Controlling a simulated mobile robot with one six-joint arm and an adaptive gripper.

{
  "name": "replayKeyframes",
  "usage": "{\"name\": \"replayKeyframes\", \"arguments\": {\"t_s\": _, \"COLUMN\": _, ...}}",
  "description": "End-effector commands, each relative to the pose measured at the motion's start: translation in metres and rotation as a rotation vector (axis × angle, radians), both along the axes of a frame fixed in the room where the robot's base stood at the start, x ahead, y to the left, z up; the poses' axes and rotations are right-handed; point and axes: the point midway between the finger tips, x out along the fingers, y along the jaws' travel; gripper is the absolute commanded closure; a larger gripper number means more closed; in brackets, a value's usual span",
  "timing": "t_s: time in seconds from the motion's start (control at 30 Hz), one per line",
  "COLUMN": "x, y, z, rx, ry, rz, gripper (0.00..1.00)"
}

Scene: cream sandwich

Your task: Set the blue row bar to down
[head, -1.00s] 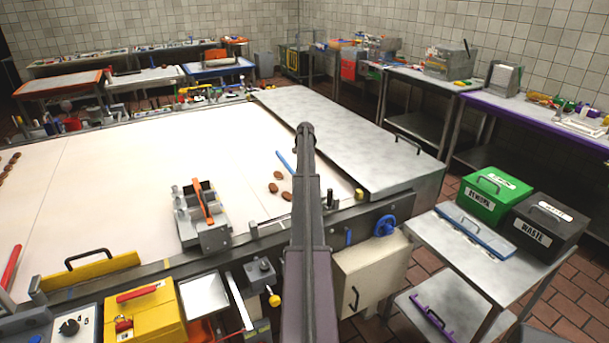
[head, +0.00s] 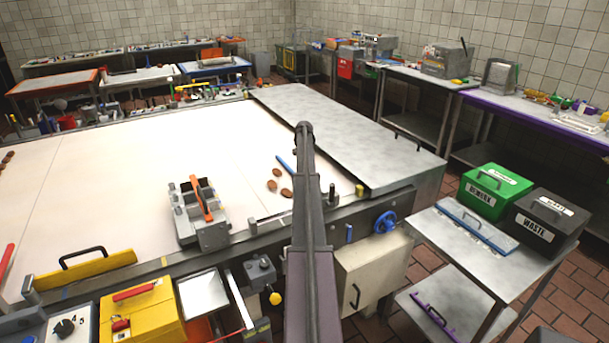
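A thin blue bar (head: 285,164) shows over the pale belt, just left of my arm. It slants down to the right and its right end is hidden behind my arm. I cannot tell whether it is up or down. My arm rises through the middle of the view from the bottom edge and covers part of the belt edge. My gripper does not show, so its opening and its contact with the bar cannot be seen.
Brown biscuits (head: 272,185) lie on the belt (head: 130,190) below the bar. A metal device with an orange lever (head: 208,198) stands at the belt's front. A blue knob (head: 385,222) is right of my arm. Green (head: 493,205) and dark bins (head: 541,222) stand on the right table.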

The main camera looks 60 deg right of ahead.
Motion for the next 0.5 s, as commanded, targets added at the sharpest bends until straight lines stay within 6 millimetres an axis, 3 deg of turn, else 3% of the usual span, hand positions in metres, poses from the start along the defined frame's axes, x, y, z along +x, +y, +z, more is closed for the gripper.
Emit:
{"name": "replayKeyframes", "arguments": {"t_s": 0.03, "x": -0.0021, "y": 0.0, "z": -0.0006, "rx": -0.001, "ry": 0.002, "rz": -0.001, "gripper": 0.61}}
{"name": "replayKeyframes", "arguments": {"t_s": 0.1, "x": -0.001, "y": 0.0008, "z": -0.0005, "rx": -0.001, "ry": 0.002, "rz": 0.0, "gripper": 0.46}}
{"name": "replayKeyframes", "arguments": {"t_s": 0.5, "x": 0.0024, "y": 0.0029, "z": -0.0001, "rx": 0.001, "ry": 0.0, "rz": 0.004, "gripper": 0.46}}
